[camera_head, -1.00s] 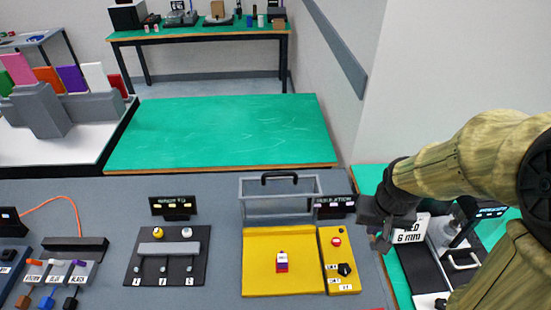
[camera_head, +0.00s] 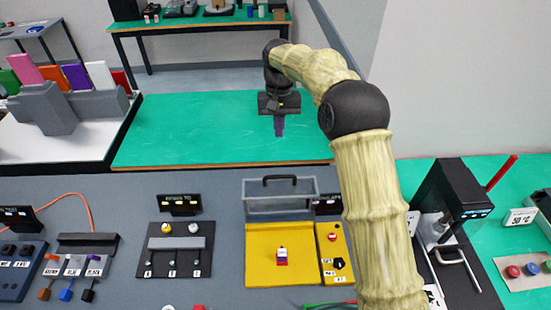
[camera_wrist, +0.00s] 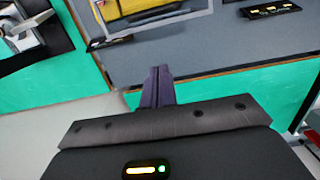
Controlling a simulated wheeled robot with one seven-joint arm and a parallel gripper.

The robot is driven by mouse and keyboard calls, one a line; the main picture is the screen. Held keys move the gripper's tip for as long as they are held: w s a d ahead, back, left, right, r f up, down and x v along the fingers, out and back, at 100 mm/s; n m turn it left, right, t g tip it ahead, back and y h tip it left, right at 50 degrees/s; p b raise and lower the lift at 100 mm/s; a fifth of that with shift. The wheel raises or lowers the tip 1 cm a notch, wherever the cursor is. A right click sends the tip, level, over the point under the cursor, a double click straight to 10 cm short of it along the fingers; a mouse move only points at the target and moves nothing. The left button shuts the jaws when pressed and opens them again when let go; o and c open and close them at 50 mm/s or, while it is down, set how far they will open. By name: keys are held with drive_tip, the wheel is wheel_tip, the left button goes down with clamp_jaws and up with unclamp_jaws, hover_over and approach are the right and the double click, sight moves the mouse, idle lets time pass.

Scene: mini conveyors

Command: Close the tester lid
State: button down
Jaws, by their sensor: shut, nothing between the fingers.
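The insulation tester has a yellow base (camera_head: 258,270) on the grey bench, with a small white, red and purple block (camera_head: 282,256) on it. Its clear, grey-framed lid (camera_head: 247,205) stands up open along the back edge, with a black handle (camera_head: 279,180) at the top. My gripper (camera_head: 279,132) is shut and empty, pointing down behind the lid over the green table, apart from it. In the wrist view my shut fingers (camera_wrist: 158,82) show purple-grey, and part of the lid frame (camera_wrist: 165,22) and the yellow base (camera_wrist: 122,6) show at the top edge.
A button panel (camera_head: 333,262) is right of the yellow base; my arm partly hides its sign. A black fixture board (camera_head: 152,265) stands to the left. A black press-like machine (camera_head: 450,195) stands at right. The green table (camera_head: 190,130) behind is bare.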

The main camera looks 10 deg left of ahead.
drive_tip(key=shift+a+r, duration=0.2)
drive_tip(key=shift+a, duration=0.4)
drive_tip(key=shift+s+d+f+p, duration=0.2)
drive_tip(key=shift+s+f+p, duration=0.6)
drive_tip(key=shift+f, duration=0.95)
drive_tip(key=shift+s+d+f+p, duration=0.25)
drive_tip(key=shift+s+f+p, duration=0.55)
drive_tip(key=shift+f, duration=0.95)
drive_tip(key=shift+s+d+f+p, duration=0.2)
drive_tip(key=shift+s+f+p, duration=0.6)
drive_tip(key=shift+f, duration=0.95)
drive_tip(key=shift+b, duration=0.35)
